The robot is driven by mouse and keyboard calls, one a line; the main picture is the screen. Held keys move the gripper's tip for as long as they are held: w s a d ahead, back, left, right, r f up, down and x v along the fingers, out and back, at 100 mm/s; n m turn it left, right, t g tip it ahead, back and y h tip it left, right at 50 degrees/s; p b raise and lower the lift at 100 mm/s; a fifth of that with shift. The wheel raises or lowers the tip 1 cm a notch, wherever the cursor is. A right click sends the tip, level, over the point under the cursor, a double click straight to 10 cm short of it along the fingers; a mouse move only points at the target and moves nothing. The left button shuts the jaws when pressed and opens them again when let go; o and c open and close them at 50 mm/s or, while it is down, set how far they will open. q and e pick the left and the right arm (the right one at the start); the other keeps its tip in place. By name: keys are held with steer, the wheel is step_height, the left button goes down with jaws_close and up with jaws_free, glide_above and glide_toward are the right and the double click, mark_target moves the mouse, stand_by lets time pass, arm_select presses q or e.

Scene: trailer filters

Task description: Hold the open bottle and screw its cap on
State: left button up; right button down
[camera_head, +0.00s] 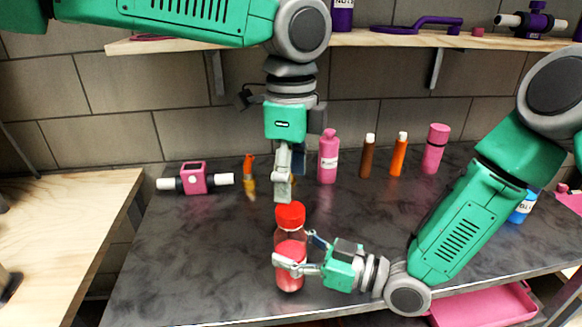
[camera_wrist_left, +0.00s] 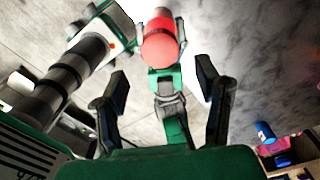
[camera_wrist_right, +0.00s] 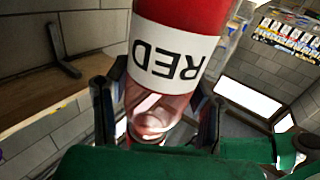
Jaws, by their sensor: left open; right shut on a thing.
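My right gripper (camera_head: 296,258) is shut around the bottle's body from the right. The right wrist view shows the bottle's RED label (camera_wrist_right: 172,52) upside down between the fingers. My left gripper (camera_head: 284,190) points down just above the cap, open and empty. In the left wrist view, the cap (camera_wrist_left: 160,45) lies beyond the spread fingers (camera_wrist_left: 162,78), apart from them.
A pink device with white ends (camera_head: 194,179) and an orange-yellow bottle (camera_head: 249,177) stand at the back left. A pink bottle (camera_head: 328,158), a brown one (camera_head: 367,157), an orange one (camera_head: 399,155) and another pink one (camera_head: 435,148) line the back. A wooden shelf (camera_head: 380,39) runs above.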

mark_target(291, 209)
arm_select(q)
steer(key=n, duration=0.4)
steer(key=shift+r+n, duration=0.2)
steer(key=shift+n, duration=0.1)
steer(key=n, duration=0.4)
steer(key=shift+r+n, duration=0.15)
steer(key=shift+n, duration=0.15)
steer(key=n, duration=0.4)
steer(key=shift+r, duration=0.15)
steer(key=n, duration=0.5)
steer(key=shift+w+r, duration=0.1)
steer(key=shift+r, duration=0.05)
steer(key=shift+f, duration=4)
